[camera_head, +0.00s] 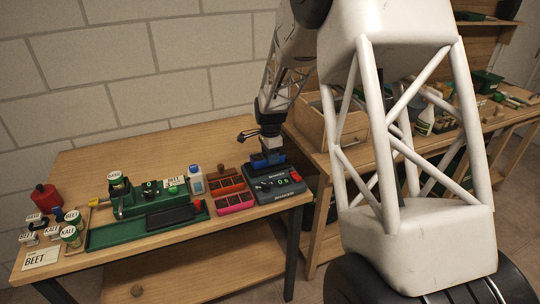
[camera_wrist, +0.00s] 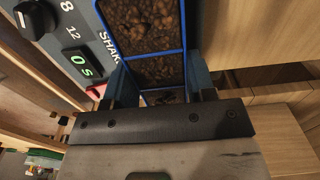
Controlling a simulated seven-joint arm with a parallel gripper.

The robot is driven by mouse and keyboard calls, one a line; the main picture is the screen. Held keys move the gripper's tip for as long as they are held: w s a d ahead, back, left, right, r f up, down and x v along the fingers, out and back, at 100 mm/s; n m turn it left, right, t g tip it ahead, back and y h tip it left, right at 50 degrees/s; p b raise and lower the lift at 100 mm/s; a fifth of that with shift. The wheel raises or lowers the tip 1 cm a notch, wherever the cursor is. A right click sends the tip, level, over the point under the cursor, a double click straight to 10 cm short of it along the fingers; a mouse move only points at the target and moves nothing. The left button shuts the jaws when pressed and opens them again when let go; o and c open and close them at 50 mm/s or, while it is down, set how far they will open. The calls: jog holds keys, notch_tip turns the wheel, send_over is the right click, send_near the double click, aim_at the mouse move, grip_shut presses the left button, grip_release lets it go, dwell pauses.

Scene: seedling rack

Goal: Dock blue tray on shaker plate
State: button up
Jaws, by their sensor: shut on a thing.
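My gripper (camera_head: 268,150) points down over the shaker (camera_head: 276,189), a grey box with a control panel, at the right end of the table. It is shut on the blue tray (camera_head: 261,161). In the wrist view, the blue-rimmed tray (camera_wrist: 184,30) holds brown soil in cells, and the fingers (camera_wrist: 160,85) clasp its near end from both sides. The shaker's panel (camera_wrist: 105,68), with a dial and a green "0 s" display, lies just left of the tray. The shaker plate is hidden below the tray. I cannot tell whether the tray touches it.
An orange-red tray (camera_head: 227,185) and a pink tray (camera_head: 235,203) lie left of the shaker. A white bottle (camera_head: 196,180), a green machine (camera_head: 127,200) and a black block (camera_head: 170,217) stand further left. Seed tins (camera_head: 71,236) and a red container (camera_head: 46,198) are at far left.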

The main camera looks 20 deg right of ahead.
jog(key=shift+f, duration=0.55)
dwell(0.4)
jog(key=o, duration=0.7)
jog(key=shift+r, duration=5.4)
